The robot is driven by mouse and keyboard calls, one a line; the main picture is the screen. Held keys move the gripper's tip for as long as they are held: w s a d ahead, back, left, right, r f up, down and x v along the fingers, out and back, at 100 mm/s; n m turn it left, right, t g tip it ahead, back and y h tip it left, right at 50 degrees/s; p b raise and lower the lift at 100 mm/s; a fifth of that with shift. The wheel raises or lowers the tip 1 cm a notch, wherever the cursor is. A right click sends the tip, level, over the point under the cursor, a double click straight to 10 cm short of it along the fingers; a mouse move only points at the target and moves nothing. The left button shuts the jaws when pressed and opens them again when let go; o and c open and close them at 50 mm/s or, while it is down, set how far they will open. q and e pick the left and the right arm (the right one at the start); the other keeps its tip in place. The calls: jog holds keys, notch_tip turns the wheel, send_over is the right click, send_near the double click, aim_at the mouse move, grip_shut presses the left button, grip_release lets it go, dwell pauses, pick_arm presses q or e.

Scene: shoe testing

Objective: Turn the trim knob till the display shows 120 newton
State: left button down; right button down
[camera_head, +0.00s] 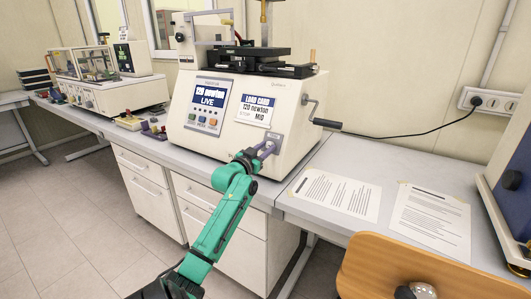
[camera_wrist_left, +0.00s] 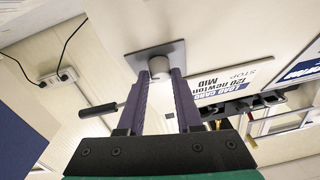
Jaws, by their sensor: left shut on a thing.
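The cream testing machine (camera_head: 300,110) stands on the bench with a display (camera_head: 211,103) reading "120 newton" and "LIVE". A load card (camera_head: 256,110) beside it reads "120 newton" and "MID", and it shows upside down in the left wrist view (camera_wrist_left: 215,88). The trim knob (camera_wrist_left: 158,67) is a pale round knob on a square grey plate (camera_wrist_left: 150,55), low on the machine's front. My left gripper (camera_head: 266,149) reaches it from the front. In the left wrist view its two purple fingers (camera_wrist_left: 157,78) are shut on the knob, one on each side. My right gripper is not in view.
A crank with a dark handle (camera_head: 328,124) sticks out from the machine's right side. Printed sheets (camera_head: 337,195) lie on the bench to the right. A wooden chair back (camera_head: 400,265) stands in front. Another machine (camera_head: 105,90) is at the left.

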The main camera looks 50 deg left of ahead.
pick_arm(q)
jog(key=c, duration=0.6)
grip_release()
jog(key=b+v, duration=0.3)
jog(key=v, duration=1.1)
jog(key=shift+s+d, duration=0.1)
jog(key=shift+s, duration=0.15)
